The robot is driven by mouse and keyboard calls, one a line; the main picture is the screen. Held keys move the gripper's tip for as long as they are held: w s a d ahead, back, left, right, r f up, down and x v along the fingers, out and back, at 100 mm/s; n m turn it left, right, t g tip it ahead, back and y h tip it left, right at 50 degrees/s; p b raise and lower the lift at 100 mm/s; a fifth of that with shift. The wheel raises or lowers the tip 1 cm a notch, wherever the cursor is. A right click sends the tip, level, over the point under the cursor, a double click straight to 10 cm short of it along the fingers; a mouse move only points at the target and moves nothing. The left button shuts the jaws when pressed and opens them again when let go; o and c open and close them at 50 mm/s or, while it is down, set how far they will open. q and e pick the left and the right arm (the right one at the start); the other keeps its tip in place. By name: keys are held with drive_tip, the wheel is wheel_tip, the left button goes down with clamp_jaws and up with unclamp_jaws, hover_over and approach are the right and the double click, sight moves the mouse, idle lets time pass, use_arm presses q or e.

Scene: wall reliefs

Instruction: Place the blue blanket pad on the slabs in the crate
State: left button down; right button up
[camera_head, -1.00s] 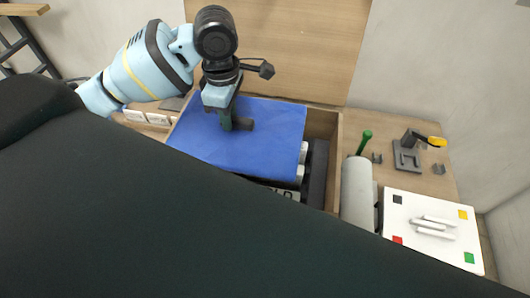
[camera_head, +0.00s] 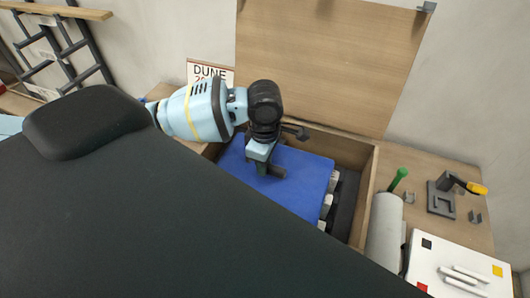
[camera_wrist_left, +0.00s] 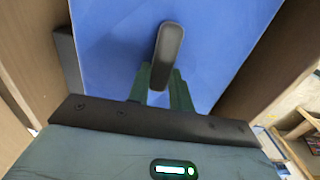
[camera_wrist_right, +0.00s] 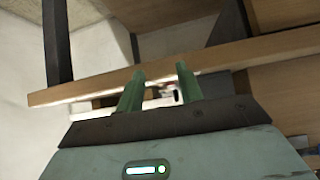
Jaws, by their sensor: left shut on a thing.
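The blue blanket pad (camera_head: 300,185) lies flat inside the wooden crate (camera_head: 362,190), within its walls; I cannot tell whether it rests fully on the slabs. Pale slab ends (camera_head: 327,207) show beyond its right edge; the rest of the slabs is hidden. My left gripper (camera_head: 267,170) is over the pad, shut on its dark grey handle. In the left wrist view the handle (camera_wrist_left: 168,52) stands between the green fingers (camera_wrist_left: 162,88), with the pad (camera_wrist_left: 110,40) below. My right gripper (camera_wrist_right: 158,80) is open and empty, outside the head view.
The crate's open lid (camera_head: 325,60) stands behind it. A dark strip (camera_head: 345,215) lies in the crate right of the pad. A grey roll (camera_head: 384,230), a green handle (camera_head: 398,179), a grey-and-yellow tool (camera_head: 445,193) and a white board (camera_head: 455,265) are at right. My dark body hides the foreground.

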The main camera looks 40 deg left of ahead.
use_arm(q)
drive_tip(key=shift+f, duration=0.1)
drive_tip(key=c, duration=1.3)
unclamp_jaws()
drive_tip(key=shift+f, duration=0.1)
drive_tip(key=shift+o, duration=0.2)
wheel_tip(320, 180, up, 12)
drive_tip(key=shift+r, duration=0.2)
